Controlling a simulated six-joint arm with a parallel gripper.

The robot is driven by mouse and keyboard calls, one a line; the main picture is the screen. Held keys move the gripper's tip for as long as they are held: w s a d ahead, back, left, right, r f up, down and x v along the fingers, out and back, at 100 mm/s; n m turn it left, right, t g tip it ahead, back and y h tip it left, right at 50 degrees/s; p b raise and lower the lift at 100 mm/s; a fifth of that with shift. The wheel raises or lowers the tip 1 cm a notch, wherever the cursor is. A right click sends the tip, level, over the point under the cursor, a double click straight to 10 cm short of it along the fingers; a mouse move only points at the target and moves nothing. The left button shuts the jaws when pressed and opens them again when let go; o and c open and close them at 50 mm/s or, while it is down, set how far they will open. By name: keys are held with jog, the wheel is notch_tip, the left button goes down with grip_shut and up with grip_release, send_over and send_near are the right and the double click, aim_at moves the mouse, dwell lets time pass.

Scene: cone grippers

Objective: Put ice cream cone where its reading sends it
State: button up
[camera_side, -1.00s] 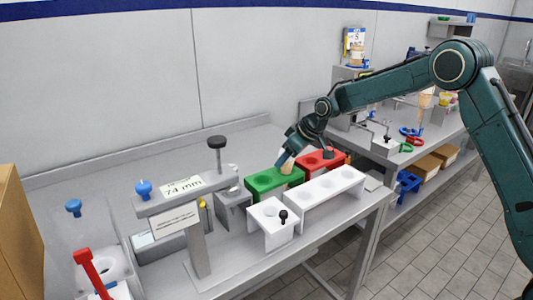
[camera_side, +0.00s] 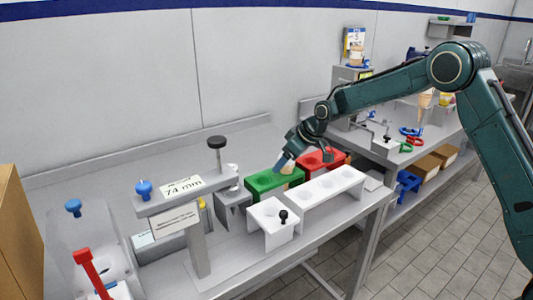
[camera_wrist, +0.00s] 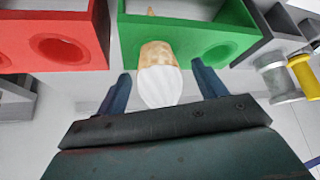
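The ice cream cone (camera_wrist: 158,72), tan waffle with a white rounded end, sits in the green two-hole stand (camera_wrist: 125,38), at the hole nearer the red stand. In the side view the cone is largely hidden behind my gripper (camera_side: 283,162), low over the green stand (camera_side: 262,184). In the wrist view my gripper's (camera_wrist: 163,88) two blue fingers stand apart on either side of the white end, with gaps visible. The green stand's other hole is empty. A gauge (camera_side: 183,189) at left reads 74 mm.
The red stand (camera_side: 338,154), with an empty hole, adjoins the green one. A long white stand (camera_side: 318,196) and a small white stand with a black knob (camera_side: 268,226) stand in front. Bare bench lies behind, toward the wall.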

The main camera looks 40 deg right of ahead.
jog(key=shift+s+r, duration=0.1)
dwell(0.3)
jog(key=v, duration=1.3)
jog(key=shift+r, duration=0.25)
jog(key=shift+s, duration=0.15)
jog(key=s+a+r+m+h, duration=0.1)
jog(key=s+r, duration=0.3)
jog(key=s, duration=0.5)
jog(key=s+a+r+m+h, duration=0.15)
jog(key=s+r, duration=0.25)
jog(key=s, duration=0.6)
jog(key=s+f+m, duration=0.2)
jog(key=s+f, duration=0.2)
jog(key=s, duration=1.4)
jog(key=shift+s+f, duration=0.2)
jog(key=shift+s, duration=0.2)
jog(key=shift+d, duration=0.1)
